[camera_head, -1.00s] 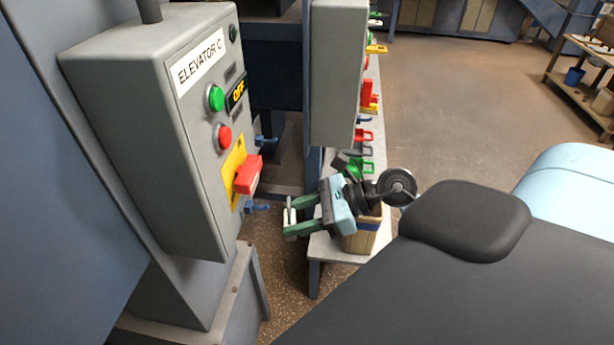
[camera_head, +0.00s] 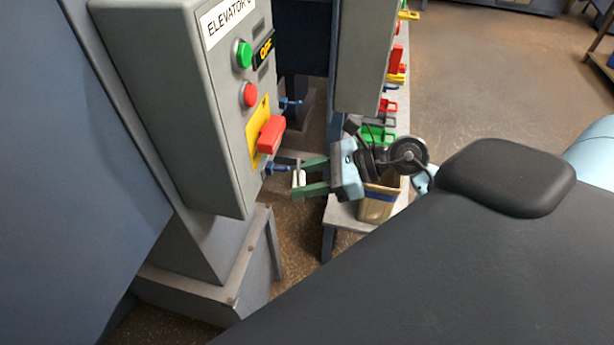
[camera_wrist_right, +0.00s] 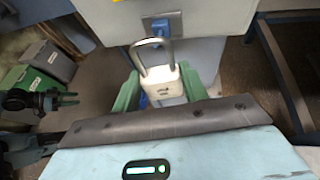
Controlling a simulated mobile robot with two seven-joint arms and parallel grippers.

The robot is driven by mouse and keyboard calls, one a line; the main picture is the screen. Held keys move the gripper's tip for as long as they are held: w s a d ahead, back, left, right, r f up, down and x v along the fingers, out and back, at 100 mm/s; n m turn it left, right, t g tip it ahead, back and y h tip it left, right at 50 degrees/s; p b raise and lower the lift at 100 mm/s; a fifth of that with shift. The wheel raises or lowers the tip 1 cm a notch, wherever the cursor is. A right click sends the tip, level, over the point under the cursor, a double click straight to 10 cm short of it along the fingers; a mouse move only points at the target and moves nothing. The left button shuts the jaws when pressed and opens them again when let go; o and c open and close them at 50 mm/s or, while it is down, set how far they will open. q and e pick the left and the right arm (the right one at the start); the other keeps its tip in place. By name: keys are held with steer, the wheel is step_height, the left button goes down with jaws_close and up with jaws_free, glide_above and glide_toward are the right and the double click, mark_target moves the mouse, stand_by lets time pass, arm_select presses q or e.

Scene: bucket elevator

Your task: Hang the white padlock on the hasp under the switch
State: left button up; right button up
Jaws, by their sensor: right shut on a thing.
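My right gripper (camera_head: 307,178) is shut on the white padlock (camera_head: 299,179), holding it just right of the blue hasp (camera_head: 277,168). The hasp juts from the grey control box below the red switch handle (camera_head: 271,134) on its yellow plate. In the right wrist view the padlock (camera_wrist_right: 165,82) sits between the green fingertips, its metal shackle (camera_wrist_right: 137,54) pointing up toward the hasp (camera_wrist_right: 167,24). The shackle looks close to the hasp; I cannot tell whether they touch. A dark gripper, apparently my left one (camera_wrist_right: 65,99), shows small at the left edge.
The control box (camera_head: 170,100) carries a green button (camera_head: 243,54) and a red button (camera_head: 249,94).

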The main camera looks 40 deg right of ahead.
steer(key=shift+w+a, duration=1.1)
steer(key=shift+w, duration=0.25)
arm_select(q)
steer(key=shift+s+f+b, duration=0.5)
steer(key=shift+s+f, duration=0.05)
steer(key=shift+f, duration=0.2)
arm_select(e)
steer(key=shift+f, duration=0.8)
steer(key=o, duration=1.1)
steer(key=shift+s, duration=0.1)
arm_select(q)
steer(key=shift+s+f+g+b, duration=0.4)
steer(key=shift+s+f+b, duration=0.4)
steer(key=shift+f, duration=0.3)
arm_select(e)
steer(key=shift+s+d+f, duration=0.15)
steer(key=shift+s+d, duration=1.5)
steer(key=shift+s, duration=0.2)
steer(key=shift+s+d+f, duration=0.15)
steer(key=shift+s+d, duration=1.45)
steer(key=shift+s, duration=0.25)
